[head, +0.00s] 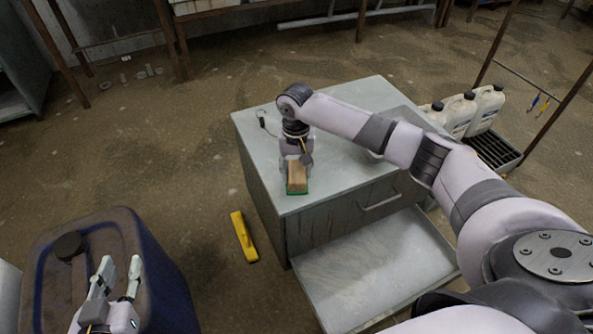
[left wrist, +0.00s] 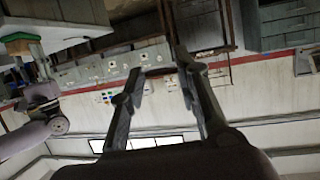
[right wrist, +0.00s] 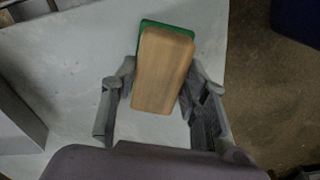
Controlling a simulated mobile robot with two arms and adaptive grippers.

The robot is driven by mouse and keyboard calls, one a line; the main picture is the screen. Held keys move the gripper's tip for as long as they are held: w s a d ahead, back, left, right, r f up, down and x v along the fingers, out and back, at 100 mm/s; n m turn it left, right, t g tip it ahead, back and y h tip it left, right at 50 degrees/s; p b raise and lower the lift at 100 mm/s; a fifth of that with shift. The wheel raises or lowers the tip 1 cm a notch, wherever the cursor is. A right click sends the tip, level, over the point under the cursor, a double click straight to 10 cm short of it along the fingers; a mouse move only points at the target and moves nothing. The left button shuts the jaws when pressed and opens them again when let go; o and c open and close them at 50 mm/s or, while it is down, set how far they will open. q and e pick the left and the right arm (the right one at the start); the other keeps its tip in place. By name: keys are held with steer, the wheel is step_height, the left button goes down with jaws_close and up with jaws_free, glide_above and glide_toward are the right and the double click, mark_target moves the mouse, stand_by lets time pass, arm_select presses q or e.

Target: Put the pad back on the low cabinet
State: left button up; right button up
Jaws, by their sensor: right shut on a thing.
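The pad (head: 297,178), a wooden block with a green base, is at the front left part of the low cabinet's (head: 345,180) pale top. My right gripper (head: 297,161) points down and is shut on the pad. In the right wrist view the pad (right wrist: 164,72) sits between the fingers, with the pale top behind it. I cannot tell whether its green base touches the top. My left gripper (head: 118,277) is open and empty above the blue drum, away from the cabinet; its spread fingers also show in the left wrist view (left wrist: 155,75).
A blue drum (head: 165,265) stands at lower left. A yellow object (head: 243,237) lies on the floor left of the cabinet. A pale open drawer or tray (head: 375,275) juts out low in front. A small black item (head: 262,121) lies on the top. White jugs (head: 487,108) stand behind right.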

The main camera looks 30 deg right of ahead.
steer(key=o, duration=1)
steer(key=shift+f, duration=0.1)
arm_select(q)
steer(key=shift+s+a+f, duration=0.1)
steer(key=shift+s+f, duration=0.15)
steer(key=shift+f, duration=0.2)
